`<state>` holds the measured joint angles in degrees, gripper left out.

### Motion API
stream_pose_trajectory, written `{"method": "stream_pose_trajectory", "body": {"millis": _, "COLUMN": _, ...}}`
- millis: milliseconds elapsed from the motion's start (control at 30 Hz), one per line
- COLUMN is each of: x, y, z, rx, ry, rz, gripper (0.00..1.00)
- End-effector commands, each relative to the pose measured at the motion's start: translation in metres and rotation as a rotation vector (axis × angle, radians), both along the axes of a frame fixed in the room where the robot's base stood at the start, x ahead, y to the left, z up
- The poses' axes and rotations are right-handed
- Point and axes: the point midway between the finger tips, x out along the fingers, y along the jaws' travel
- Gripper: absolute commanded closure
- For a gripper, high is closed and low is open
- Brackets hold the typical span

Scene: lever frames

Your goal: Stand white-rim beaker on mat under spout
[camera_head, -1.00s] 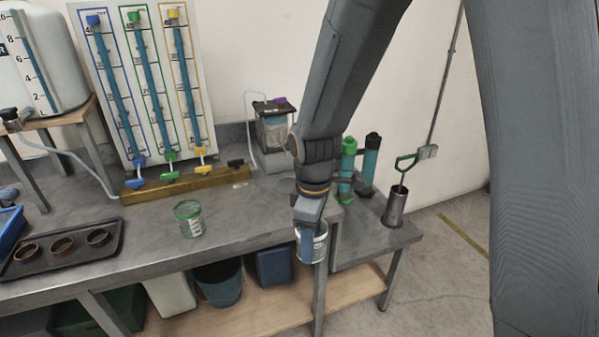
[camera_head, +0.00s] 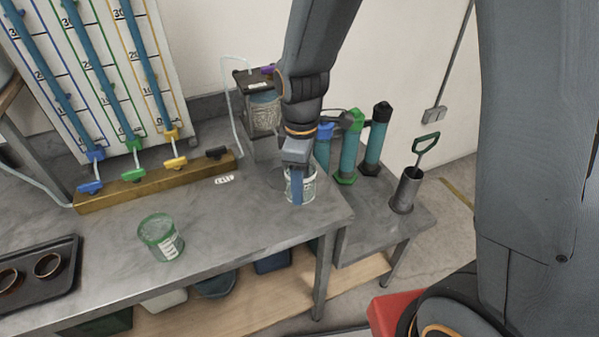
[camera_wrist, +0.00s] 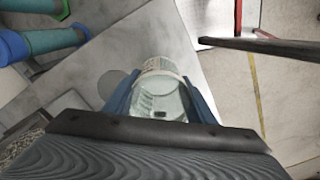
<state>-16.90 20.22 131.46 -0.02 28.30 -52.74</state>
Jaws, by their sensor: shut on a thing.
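The white-rim beaker (camera_head: 309,187) is clear with a white label and sits between the blue fingers of my gripper (camera_head: 298,186). In the wrist view the beaker (camera_wrist: 160,88) shows between both fingers, which are shut on it. It looks about upright, over the right end of the bench top; I cannot tell whether its base touches. A round grey disc, which looks like the mat (camera_wrist: 111,82), lies beside it to the left in the wrist view. The dispenser with a purple knob (camera_head: 263,108) stands behind my gripper; its spout is not clearly visible.
A green-rim beaker (camera_head: 160,238) stands on the bench (camera_head: 225,235) to the left. Blue, yellow and black valves line a brass manifold (camera_head: 140,187). Teal cylinders (camera_head: 372,145) and a metal holder with a green-handled tool (camera_head: 406,190) stand at right. A dark tray (camera_head: 62,290) lies left.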

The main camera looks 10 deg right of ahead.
Motion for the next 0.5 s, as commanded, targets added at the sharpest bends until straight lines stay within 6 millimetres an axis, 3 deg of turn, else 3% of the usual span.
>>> {"method": "stream_pose_trajectory", "body": {"millis": 500, "x": 0.022, "y": 0.007, "z": -0.04, "rx": 0.0, "ry": 0.001, "rz": 0.001, "gripper": 0.72}}
